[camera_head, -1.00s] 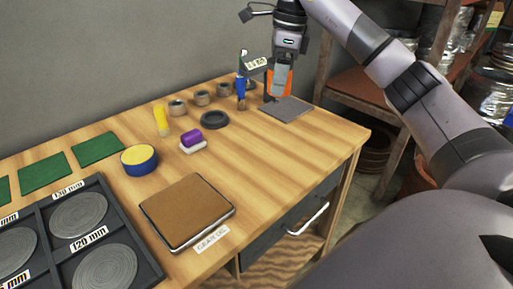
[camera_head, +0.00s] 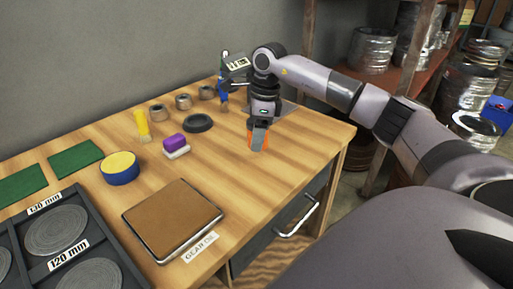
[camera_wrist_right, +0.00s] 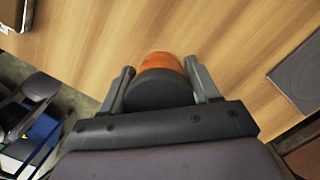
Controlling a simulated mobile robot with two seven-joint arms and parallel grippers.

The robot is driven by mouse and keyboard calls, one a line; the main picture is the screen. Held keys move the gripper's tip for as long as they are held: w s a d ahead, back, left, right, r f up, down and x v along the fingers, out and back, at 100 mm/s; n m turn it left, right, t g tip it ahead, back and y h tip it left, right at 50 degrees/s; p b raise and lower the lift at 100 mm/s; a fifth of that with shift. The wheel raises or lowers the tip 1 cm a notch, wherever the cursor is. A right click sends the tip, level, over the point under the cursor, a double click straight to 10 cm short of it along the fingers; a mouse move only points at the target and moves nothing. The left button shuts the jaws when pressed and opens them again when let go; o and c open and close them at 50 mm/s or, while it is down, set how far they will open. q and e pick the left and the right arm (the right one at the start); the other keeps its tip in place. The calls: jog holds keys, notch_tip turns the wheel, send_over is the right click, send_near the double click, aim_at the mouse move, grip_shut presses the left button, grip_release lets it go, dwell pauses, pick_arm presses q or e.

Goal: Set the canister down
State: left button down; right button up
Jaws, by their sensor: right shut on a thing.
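In the right wrist view the canister (camera_wrist_right: 162,66) shows an orange body with a dark grey round end toward me. The fingers of my right gripper (camera_wrist_right: 160,85) are closed on both its sides. The canister is over the right part of the wooden table (camera_head: 290,150); I cannot tell if its bottom touches the wood. My left gripper is in no view.
A dark grey square plate (camera_head: 287,108) lies behind the gripper; it also shows in the right wrist view (camera_wrist_right: 300,75). A brown pad (camera_head: 172,217) lies at the front. A black ring (camera_head: 198,123), a purple block (camera_head: 174,140) and a round yellow-topped tin (camera_head: 119,167) are to the left.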

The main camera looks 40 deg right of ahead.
jog(key=shift+f, duration=2.1)
jog(key=shift+f, duration=0.15)
jog(key=o, duration=1.1)
jog(key=shift+o, duration=0.2)
jog(key=r, duration=0.4)
jog(key=d+r, duration=0.1)
jog(key=r, duration=0.3)
jog(key=s+r, duration=0.1)
jog(key=r, duration=0.3)
jog(key=shift+d+r, duration=0.1)
jog(key=shift+d, duration=0.1)
jog(key=shift+s, duration=0.1)
